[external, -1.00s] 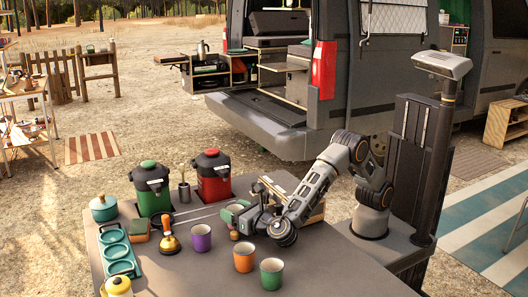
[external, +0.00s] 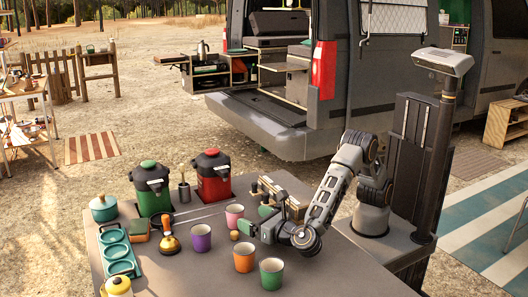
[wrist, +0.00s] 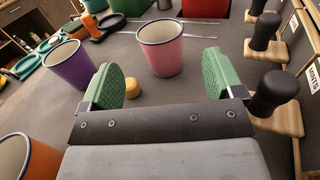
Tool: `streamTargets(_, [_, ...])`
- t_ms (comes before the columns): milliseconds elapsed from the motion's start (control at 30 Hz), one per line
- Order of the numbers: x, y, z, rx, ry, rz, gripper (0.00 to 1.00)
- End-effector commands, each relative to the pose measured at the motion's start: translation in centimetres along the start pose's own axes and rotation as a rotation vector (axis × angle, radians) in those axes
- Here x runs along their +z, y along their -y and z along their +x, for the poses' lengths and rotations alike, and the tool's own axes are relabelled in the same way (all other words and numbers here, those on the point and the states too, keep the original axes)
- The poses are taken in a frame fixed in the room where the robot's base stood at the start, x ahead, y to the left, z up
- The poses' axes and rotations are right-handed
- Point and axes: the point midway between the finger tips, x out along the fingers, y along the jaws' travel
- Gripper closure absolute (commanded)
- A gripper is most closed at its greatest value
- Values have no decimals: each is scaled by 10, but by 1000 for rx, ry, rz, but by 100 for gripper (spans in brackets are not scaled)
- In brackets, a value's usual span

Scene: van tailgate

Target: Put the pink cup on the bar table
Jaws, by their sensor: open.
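The pink cup (external: 234,214) stands upright on a grey table (external: 200,275). It also shows in the wrist view (wrist: 161,52), top centre, with a dark rim and an empty inside. My gripper (external: 253,219) is open, just right of the cup in the external view. In the wrist view my gripper (wrist: 162,80) shows two green pads set wide apart, with the cup beyond them and nothing held. I cannot tell from the frames which surface is the bar table.
A purple cup (external: 201,237), an orange cup (external: 244,257) and a green cup (external: 271,274) stand nearby. A small yellow-orange piece (wrist: 131,88) lies near the left pad. Black-topped wooden pieces (wrist: 276,92) line the right. Green and red dispensers (external: 212,175) stand behind.

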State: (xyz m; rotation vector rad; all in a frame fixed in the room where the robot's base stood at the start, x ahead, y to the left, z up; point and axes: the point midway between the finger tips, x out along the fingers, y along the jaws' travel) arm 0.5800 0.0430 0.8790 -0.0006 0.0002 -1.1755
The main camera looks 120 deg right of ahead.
Motion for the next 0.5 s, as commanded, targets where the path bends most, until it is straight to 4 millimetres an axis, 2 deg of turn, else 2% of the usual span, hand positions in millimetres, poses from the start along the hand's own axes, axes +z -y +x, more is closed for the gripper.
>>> streamTargets(100, [1,0,-19,3,0,0,13])
streamTargets(200, [1,0,-30,2,0,1,13])
streamTargets(500, [0,0,-42,0,0,1,13])
